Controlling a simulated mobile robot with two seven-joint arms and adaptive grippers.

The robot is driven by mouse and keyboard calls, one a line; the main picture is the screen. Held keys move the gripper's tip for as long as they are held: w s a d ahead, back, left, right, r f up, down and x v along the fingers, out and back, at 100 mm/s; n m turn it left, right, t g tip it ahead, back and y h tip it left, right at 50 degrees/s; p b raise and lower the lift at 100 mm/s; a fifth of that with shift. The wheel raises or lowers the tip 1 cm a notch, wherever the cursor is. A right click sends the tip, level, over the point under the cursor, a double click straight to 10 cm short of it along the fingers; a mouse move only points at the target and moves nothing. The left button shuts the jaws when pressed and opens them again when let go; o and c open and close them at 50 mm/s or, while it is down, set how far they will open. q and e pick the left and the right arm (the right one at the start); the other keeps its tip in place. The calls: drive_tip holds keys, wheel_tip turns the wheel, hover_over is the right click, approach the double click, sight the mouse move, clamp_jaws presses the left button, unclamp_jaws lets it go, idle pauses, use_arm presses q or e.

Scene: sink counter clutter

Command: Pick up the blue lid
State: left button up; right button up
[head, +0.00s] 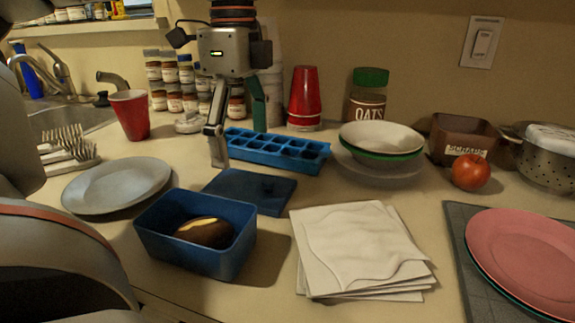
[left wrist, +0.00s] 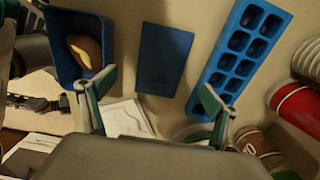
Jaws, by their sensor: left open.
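The blue lid (head: 250,190) lies flat on the counter behind the blue box (head: 205,262) and in front of the blue ice tray (head: 277,150). It has a small knob-like bump on top. In the left wrist view the lid (left wrist: 163,60) shows as a dark blue rectangle between the box and the tray, ahead of the fingertips. My left gripper (head: 238,146) points down above the counter, behind the lid, near the ice tray. Its fingers are spread and empty, also in the left wrist view (left wrist: 157,82). My right gripper is not seen.
The box holds a brown, potato-like item (head: 205,232). A grey plate (head: 117,185) lies left, white napkins (head: 355,245) front right. A red cup (head: 131,115) and spice jars (head: 185,85) stand behind. Bowls (head: 382,140) and an apple (head: 470,172) are to the right.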

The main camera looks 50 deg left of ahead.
sight(250, 187)
use_arm(q)
drive_tip(key=shift+w+r, duration=0.1)
drive_tip(key=shift+w, duration=0.3)
drive_tip(key=shift+f, duration=0.2)
drive_tip(key=shift+s+f, duration=0.15)
drive_tip(key=shift+f, duration=0.75)
drive_tip(key=shift+f+b, duration=0.3)
drive_tip(key=shift+f, duration=0.1)
drive_tip(key=f+b, duration=0.1)
drive_tip(key=f, duration=0.3)
drive_tip(key=shift+d+f, duration=0.2)
drive_tip(key=shift+f, duration=0.2)
drive_tip(key=c, duration=1)
drive_tip(key=shift+c, duration=0.2)
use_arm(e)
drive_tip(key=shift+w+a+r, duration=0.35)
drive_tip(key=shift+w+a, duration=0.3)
